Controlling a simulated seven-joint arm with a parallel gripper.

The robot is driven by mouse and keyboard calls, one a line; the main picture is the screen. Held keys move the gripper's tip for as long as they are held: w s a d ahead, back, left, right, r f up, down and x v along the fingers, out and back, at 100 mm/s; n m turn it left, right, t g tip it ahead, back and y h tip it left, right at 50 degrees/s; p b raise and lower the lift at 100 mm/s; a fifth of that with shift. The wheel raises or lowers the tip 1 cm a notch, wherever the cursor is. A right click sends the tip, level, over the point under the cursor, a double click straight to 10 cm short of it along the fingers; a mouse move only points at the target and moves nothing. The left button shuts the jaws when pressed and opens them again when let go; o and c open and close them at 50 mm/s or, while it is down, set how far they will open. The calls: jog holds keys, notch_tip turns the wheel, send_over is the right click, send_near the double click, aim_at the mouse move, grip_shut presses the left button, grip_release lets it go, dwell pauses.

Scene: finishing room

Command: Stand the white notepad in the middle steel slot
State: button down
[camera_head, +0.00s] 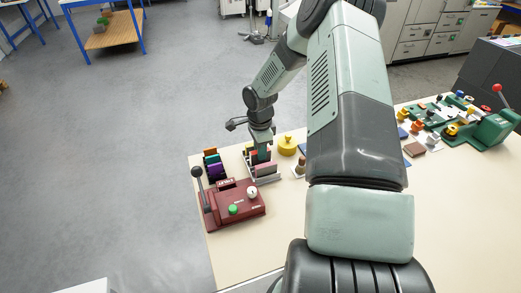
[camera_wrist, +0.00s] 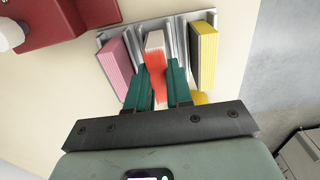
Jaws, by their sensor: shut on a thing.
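My gripper (camera_wrist: 160,92) is shut on a narrow pad (camera_wrist: 154,42) with a white end and a red-orange part between the teal fingers; I take it for the white notepad. It is at the middle slot of the steel rack (camera_wrist: 180,30), between a pink pad (camera_wrist: 115,62) on the left and a yellow pad (camera_wrist: 204,55) on the right. Whether its lower edge rests on the rack floor cannot be seen. In the head view my gripper (camera_head: 261,155) points down at the rack (camera_head: 266,179), and the held pad is mostly hidden.
A dark red machine (camera_head: 218,215) with a lever stands just in front of the rack. A dark holder with coloured pads (camera_head: 214,166) is to its left. A yellow round object (camera_head: 287,146) stands to its right. The front middle of the table (camera_head: 255,250) is clear.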

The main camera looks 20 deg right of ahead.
jog(key=shift+f, duration=0.7)
jog(key=c, duration=1.3)
grip_release()
jog(key=shift+r, duration=5.55)
